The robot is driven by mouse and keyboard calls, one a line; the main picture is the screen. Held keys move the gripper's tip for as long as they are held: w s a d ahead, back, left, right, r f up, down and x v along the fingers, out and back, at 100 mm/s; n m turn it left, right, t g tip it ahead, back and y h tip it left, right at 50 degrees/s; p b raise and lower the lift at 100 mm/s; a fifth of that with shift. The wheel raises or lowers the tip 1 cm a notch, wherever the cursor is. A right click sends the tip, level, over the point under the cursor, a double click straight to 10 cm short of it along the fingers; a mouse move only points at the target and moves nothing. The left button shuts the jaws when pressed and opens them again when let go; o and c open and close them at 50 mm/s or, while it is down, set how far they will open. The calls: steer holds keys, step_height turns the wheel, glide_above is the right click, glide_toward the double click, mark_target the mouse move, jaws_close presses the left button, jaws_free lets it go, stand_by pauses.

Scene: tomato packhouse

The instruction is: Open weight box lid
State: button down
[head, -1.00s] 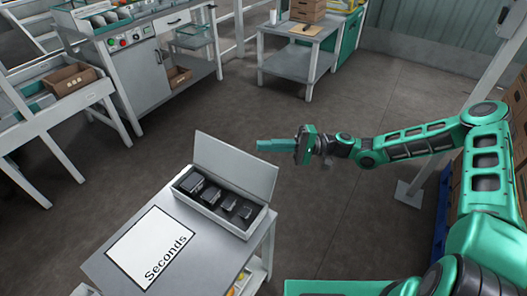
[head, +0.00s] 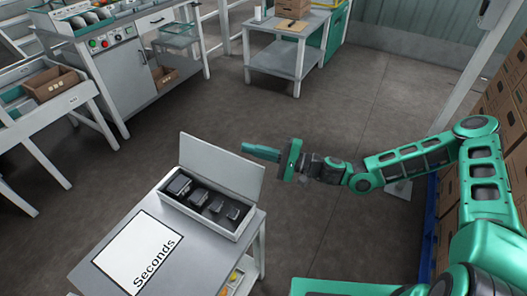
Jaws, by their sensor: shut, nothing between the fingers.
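The weight box (head: 248,224) is a pale grey case at the back right corner of a small grey table. Its lid (head: 222,167) stands up, hinged along the far side and leaning back a little. Several dark weights (head: 206,199) sit in a row in the dark inside of the box. My gripper (head: 244,148) is green and points left. It is shut and empty, in the air above and behind the lid, apart from it as far as I can see.
A white "Seconds" sheet (head: 138,252) lies on the small table (head: 190,268). A bench with buttons (head: 118,38), a rack with a brown box (head: 50,84) and another table (head: 290,45) stand farther back. Stacked cartons (head: 508,130) are at right. The floor between is clear.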

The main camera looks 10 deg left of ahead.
mark_target(221, 163)
steer(key=shift+s+a+r, duration=0.3)
steer(key=shift+s+a, duration=0.2)
steer(key=shift+a, duration=0.15)
steer(key=shift+s+a+r, duration=0.3)
steer(key=shift+s+a, duration=0.25)
steer(key=shift+a, duration=0.1)
steer(key=shift+s+a+r, duration=0.3)
steer(key=shift+s+a, duration=0.2)
steer(key=shift+a, duration=0.15)
steer(key=shift+s+a+r+n+h, duration=0.2)
steer(key=shift+s+r+n, duration=0.1)
steer(key=shift+s+n, duration=0.3)
steer(key=shift+s+a+r+n+h, duration=0.1)
steer(key=shift+s+a+r+n, duration=0.2)
steer(key=shift+n, duration=0.4)
steer(key=shift+d, duration=0.1)
